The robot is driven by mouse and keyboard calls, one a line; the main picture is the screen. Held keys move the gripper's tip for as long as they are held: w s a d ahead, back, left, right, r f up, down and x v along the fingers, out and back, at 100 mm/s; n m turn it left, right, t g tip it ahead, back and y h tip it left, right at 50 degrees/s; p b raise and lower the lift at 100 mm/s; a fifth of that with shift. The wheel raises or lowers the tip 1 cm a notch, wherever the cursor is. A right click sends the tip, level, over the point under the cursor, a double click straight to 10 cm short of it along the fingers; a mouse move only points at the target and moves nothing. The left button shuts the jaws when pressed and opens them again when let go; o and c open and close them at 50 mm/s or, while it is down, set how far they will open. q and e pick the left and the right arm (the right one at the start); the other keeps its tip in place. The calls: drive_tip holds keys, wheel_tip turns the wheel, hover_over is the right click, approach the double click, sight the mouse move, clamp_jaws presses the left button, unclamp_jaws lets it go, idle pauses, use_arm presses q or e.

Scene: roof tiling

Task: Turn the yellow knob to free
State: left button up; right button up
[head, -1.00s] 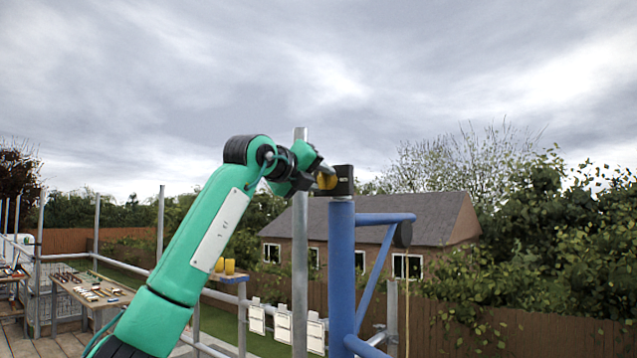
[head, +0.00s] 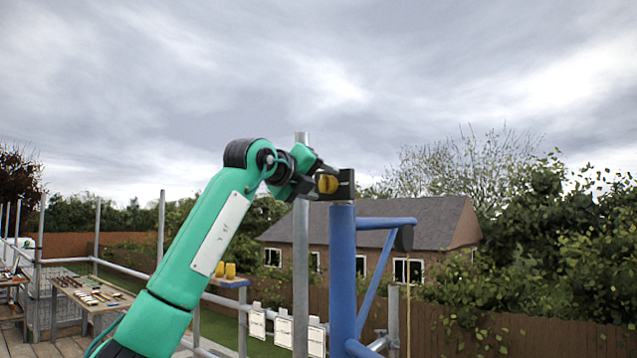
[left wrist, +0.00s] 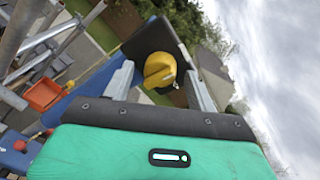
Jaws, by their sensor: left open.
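The yellow knob (head: 328,184) is on a black plate (head: 346,184) at the top of the blue post (head: 342,262). In the left wrist view the round knob (left wrist: 159,69) with its raised grip bar lies between the two grey fingers of my left gripper (left wrist: 160,82). The fingers are open, with a gap on either side of the knob, and I see no contact. In the head view my left gripper (head: 312,182) is close to the knob from the left. Any marking for free is too small to read. My right gripper is not in view.
A grey scaffold pole (head: 300,250) stands just left of the blue post, close by my left wrist. A blue arm with a dark pulley (head: 404,238) and a rope reaches right from the post. A table with tools (head: 92,294) is at far left.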

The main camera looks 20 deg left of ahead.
use_arm(q)
drive_tip(key=shift+s+a+b, duration=0.15)
drive_tip(key=shift+s+b, duration=0.2)
drive_tip(key=shift+s, duration=0.15)
drive_tip(key=b+v, duration=0.4)
drive_tip(key=v, duration=0.8)
drive_tip(key=shift+s, duration=0.35)
drive_tip(key=shift+a+r, duration=0.1)
drive_tip(key=shift+a, duration=0.05)
